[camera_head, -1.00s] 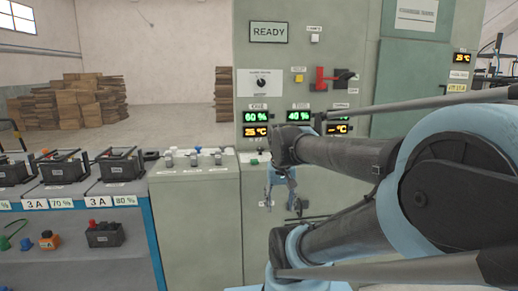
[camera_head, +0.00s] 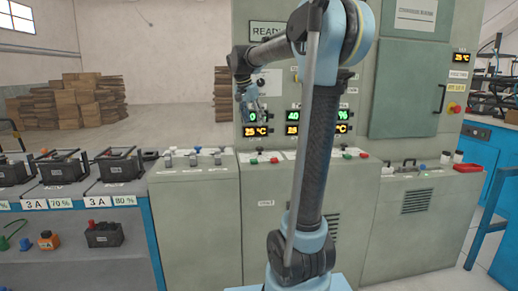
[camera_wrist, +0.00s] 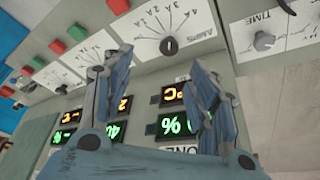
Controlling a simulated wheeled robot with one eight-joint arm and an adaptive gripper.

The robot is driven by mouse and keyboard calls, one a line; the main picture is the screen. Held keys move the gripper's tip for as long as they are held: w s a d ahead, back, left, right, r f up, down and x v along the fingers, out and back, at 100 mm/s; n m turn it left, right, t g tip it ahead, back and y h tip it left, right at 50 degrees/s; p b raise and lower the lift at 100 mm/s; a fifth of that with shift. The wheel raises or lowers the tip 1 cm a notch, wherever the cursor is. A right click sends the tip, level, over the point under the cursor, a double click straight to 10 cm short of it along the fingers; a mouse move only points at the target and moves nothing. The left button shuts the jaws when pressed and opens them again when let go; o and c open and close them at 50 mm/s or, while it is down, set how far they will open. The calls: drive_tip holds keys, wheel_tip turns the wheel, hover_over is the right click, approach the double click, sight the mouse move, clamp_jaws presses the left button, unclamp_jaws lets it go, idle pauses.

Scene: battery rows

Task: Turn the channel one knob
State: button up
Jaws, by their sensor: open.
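My gripper (camera_head: 252,104) is in front of the left side of the cabinet's upright panel, partly covering the channel-one displays. In the wrist view my gripper (camera_wrist: 155,72) is open, with nothing between its fingers. The picture there is turned over. A dark AMPS knob (camera_wrist: 169,46) on a white dial plate shows beyond the gap between the fingertips, apart from them. A grey TIME knob (camera_wrist: 264,40) is to its right. The label ONE (camera_wrist: 187,150) is partly hidden by a finger, near the green percent display (camera_wrist: 175,125). I cannot tell which knob belongs to channel one.
The cabinet (camera_head: 405,90) has a sloped ledge with red and green buttons (camera_head: 264,159). A lower console (camera_head: 195,215) with small switches stands to its left. A blue battery rack (camera_head: 150,225) is farther left. My arm hides the middle of the cabinet.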

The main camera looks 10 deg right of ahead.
sight(260, 148)
drive_tip(key=shift+m, duration=0.3)
drive_tip(key=w+x, duration=0.1)
drive_tip(key=x, duration=0.4)
drive_tip(key=w+x, duration=0.1)
drive_tip(key=x, duration=0.5)
drive_tip(key=w+x, duration=0.1)
drive_tip(key=x, duration=0.5)
drive_tip(key=shift+w+a+r, duration=0.1)
drive_tip(key=shift+a+r, duration=0.15)
drive_tip(key=shift+r, duration=0.15)
drive_tip(key=c, duration=1)
